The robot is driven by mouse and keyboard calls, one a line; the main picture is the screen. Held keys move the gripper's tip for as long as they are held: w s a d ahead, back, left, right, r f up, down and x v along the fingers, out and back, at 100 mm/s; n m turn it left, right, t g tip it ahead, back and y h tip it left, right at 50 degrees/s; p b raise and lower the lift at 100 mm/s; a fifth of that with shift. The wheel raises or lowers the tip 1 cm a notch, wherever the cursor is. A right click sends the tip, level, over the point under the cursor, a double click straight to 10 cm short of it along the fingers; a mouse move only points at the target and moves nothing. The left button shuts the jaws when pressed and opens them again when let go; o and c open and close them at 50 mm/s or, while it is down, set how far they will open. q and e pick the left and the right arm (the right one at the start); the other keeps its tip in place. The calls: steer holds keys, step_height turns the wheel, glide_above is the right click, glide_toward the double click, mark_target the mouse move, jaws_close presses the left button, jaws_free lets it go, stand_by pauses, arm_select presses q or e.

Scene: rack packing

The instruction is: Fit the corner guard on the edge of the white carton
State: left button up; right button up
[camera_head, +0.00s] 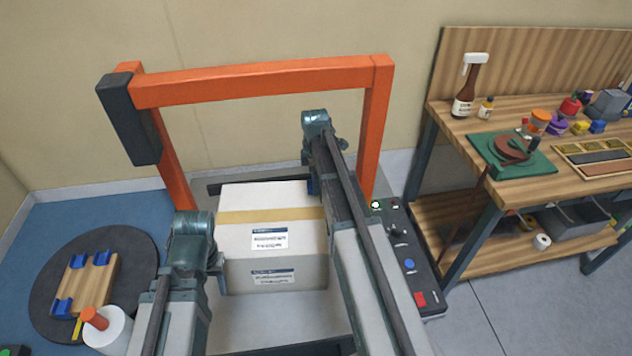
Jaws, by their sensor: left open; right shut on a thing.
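The white carton (272,262) stands under the orange arch, with a tan tape band and printed labels. My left gripper (218,268) is open beside the carton's left side near the front; I cannot tell whether it touches. My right arm reaches over the carton's right side. Its gripper (314,186) is at the top right edge, mostly hidden by the arm, and shut on a small blue piece (312,188) that seems to be the corner guard. Whether the guard sits on the edge is hidden.
The orange arch (260,84) spans above the carton. A control panel (408,262) stands to the right. At left, a wooden pallet with blue pieces (101,272) lies on a dark round plate (45,297), near a white roll (112,332). A cluttered workbench (450,107) is at right.

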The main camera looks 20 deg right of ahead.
steer(key=o, duration=1.4)
steer(key=shift+r+p, duration=0.75)
steer(key=r+p, duration=0.2)
steer(key=shift+s+a+r+p, duration=0.15)
steer(key=shift+s+r+p, duration=0.15)
steer(key=shift+s, duration=0.1)
steer(key=s+a, duration=0.2)
steer(key=s, duration=0.2)
steer(key=s+a, duration=0.2)
steer(key=s, duration=0.3)
steer(key=s+a+r+p, duration=0.1)
steer(key=s+a, duration=0.1)
steer(key=s, duration=0.2)
steer(key=shift+s+a, duration=0.25)
steer(key=shift+s, duration=0.15)
steer(key=shift+f, duration=0.1)
